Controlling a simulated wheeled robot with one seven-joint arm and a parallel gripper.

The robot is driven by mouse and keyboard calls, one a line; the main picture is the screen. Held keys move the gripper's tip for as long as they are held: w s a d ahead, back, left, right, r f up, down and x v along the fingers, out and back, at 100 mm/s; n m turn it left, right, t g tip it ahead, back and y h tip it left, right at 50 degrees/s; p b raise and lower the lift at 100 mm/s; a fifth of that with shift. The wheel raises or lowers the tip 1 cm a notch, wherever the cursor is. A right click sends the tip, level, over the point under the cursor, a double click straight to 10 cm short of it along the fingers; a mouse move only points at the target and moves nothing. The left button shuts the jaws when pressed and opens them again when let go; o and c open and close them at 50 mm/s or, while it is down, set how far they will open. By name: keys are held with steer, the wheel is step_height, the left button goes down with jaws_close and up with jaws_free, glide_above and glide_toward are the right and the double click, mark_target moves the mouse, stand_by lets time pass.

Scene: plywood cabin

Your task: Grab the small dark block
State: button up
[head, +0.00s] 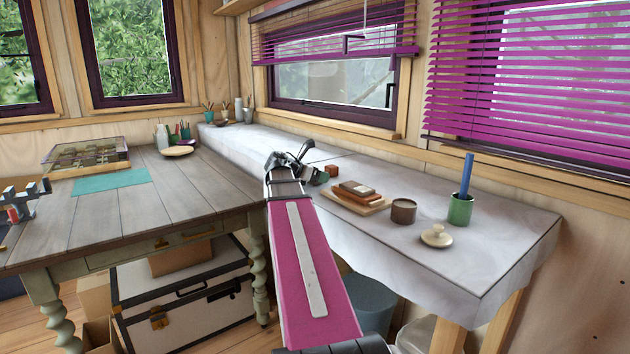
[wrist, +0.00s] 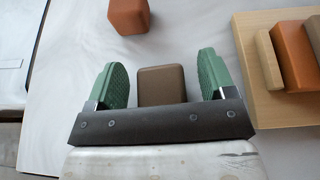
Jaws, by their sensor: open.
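The small dark block (wrist: 162,86) is brown with rounded edges and shows in the wrist view between the two green finger pads of my gripper (wrist: 162,70). Gaps show on both sides of it, wider on the right. Its near part is hidden behind the dark gripper bar. I cannot tell whether the fingers are down at its height. My gripper (head: 304,172) is open and empty, over the cloth-covered bench in the head view, where the arm hides the dark block.
A reddish block (wrist: 128,15) sits just beyond the fingers. A wooden board (head: 357,204) with several blocks lies to the right.

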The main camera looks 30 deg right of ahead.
steer(key=shift+w+d+f, duration=0.1)
steer(key=shift+d+f, duration=0.1)
steer(key=shift+d, duration=0.25)
steer(key=c, duration=1.1)
steer(key=shift+o, duration=0.2)
steer(key=shift+r, duration=0.1)
